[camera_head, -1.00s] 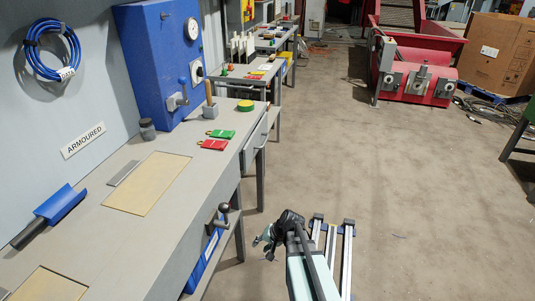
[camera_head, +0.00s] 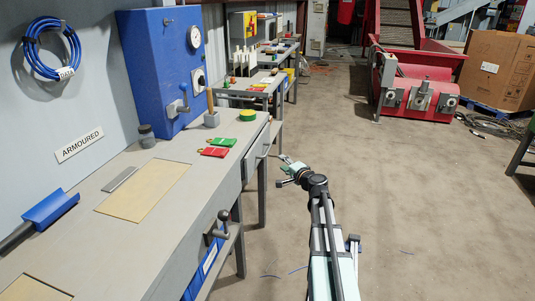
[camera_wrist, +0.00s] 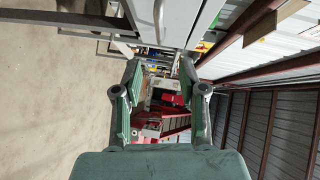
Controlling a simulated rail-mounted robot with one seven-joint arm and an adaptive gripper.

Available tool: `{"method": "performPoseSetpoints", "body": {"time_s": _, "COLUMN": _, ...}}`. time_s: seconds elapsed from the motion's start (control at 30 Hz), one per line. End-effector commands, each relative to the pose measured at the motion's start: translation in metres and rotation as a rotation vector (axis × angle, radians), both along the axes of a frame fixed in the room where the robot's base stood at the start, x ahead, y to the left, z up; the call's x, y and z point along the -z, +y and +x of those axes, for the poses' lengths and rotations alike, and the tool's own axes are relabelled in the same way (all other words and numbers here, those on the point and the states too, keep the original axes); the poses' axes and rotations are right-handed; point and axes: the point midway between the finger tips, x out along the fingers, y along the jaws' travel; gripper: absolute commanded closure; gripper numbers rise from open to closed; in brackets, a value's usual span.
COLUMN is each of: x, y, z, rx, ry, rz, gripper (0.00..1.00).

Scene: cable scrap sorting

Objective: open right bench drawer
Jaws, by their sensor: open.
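The right bench drawer (camera_head: 257,149) is a light grey front under the far end of the near grey bench. It looks closed, with a small handle (camera_head: 264,156) on its front. A pale drawer front with a bar handle (camera_wrist: 158,16) shows at the top of the wrist view. My gripper (camera_head: 282,160) is in the aisle just right of the drawer front, apart from the handle by a small gap. In the wrist view my gripper (camera_wrist: 160,72) has its two green fingers spread, with nothing between them.
On the bench (camera_head: 150,240) lie red (camera_head: 214,151) and green (camera_head: 222,138) tags, a yellow-green roll (camera_head: 247,115) and a blue scoop (camera_head: 50,210). A lever with a black knob (camera_head: 223,215) juts from the bench front. The aisle floor (camera_head: 400,190) to the right is clear.

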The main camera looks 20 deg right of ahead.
Motion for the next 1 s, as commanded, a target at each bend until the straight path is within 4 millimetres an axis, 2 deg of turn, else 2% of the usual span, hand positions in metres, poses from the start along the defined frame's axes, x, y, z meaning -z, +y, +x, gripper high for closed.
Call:
{"method": "performPoseSetpoints", "body": {"time_s": 0.03, "x": 0.002, "y": 0.000, "z": 0.013, "rx": -0.002, "ry": 0.000, "rz": 0.000, "gripper": 0.59}}
{"method": "performPoseSetpoints", "body": {"time_s": 0.2, "x": 0.007, "y": 0.003, "z": 0.047, "rx": -0.003, "ry": 0.001, "rz": -0.001, "gripper": 0.59}}
{"method": "performPoseSetpoints", "body": {"time_s": 0.6, "x": 0.018, "y": 0.011, "z": 0.119, "rx": -0.003, "ry": 0.001, "rz": -0.001, "gripper": 0.59}}
{"method": "performPoseSetpoints", "body": {"time_s": 0.8, "x": 0.020, "y": 0.013, "z": 0.139, "rx": -0.002, "ry": 0.001, "rz": -0.001, "gripper": 0.59}}
{"method": "performPoseSetpoints", "body": {"time_s": 1.0, "x": 0.021, "y": 0.014, "z": 0.144, "rx": -0.002, "ry": 0.001, "rz": -0.001, "gripper": 0.59}}
